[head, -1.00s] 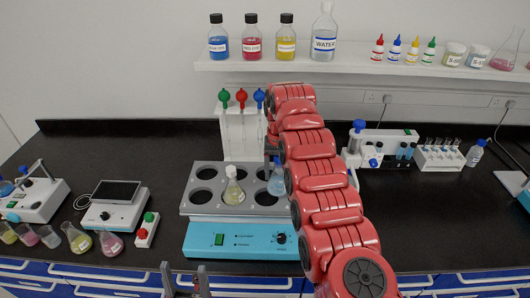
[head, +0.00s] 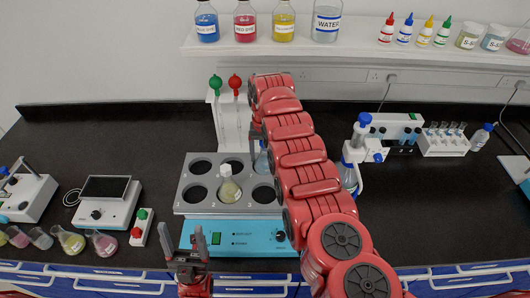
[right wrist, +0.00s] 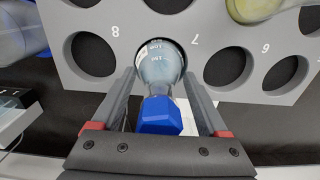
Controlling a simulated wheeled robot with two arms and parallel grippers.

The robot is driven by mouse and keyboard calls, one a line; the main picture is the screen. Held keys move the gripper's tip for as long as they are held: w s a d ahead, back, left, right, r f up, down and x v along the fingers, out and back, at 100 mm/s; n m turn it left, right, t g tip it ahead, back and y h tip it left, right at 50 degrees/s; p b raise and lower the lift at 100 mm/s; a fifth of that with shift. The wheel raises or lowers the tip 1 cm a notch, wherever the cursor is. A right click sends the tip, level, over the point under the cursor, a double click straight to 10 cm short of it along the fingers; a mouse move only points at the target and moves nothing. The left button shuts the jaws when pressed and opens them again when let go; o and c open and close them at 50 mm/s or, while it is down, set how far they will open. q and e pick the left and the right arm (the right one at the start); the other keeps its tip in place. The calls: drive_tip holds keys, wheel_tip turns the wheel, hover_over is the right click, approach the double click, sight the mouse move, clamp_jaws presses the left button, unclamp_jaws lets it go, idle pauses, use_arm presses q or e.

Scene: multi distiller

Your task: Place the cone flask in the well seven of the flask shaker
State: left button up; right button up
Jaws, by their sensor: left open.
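The flask shaker has a grey tray of wells (head: 183,205) on a blue base (head: 250,243). The cone flask (head: 262,161) with blue liquid is at a back-row well, partly hidden by my right arm. In the right wrist view the cone flask (right wrist: 160,68), with a blue cap nearest me, sits in the well between labels 8 and 7. My right gripper (right wrist: 160,85) has a finger on each side of it, with gaps beside the cap. A flask with yellow liquid (head: 229,188) stands in a front well. My left gripper (head: 193,243) is open and empty before the shaker.
A white rack (head: 234,125) with coloured-top pieces stands behind the shaker. A scale (head: 105,203), a small button box (head: 141,228) and several flasks are at the left. A blue-white device (head: 360,150) stands right of my arm. The back-left bench is clear.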

drive_tip(key=shift+o, duration=1.2)
drive_tip(key=shift+a, duration=0.1)
drive_tip(key=shift+s+r, duration=0.15)
drive_tip(key=shift+r+b, duration=0.25)
drive_tip(key=shift+b, duration=0.05)
wheel_tip(320, 180, up, 6)
drive_tip(key=b, duration=0.3)
drive_tip(key=shift+r, duration=0.1)
wheel_tip(320, 180, up, 4)
drive_tip(key=p, duration=0.3)
drive_tip(key=shift+r, duration=0.2)
drive_tip(key=shift+r+p, duration=0.45)
drive_tip(key=shift+p, duration=0.15)
drive_tip(key=shift+f, duration=0.1)
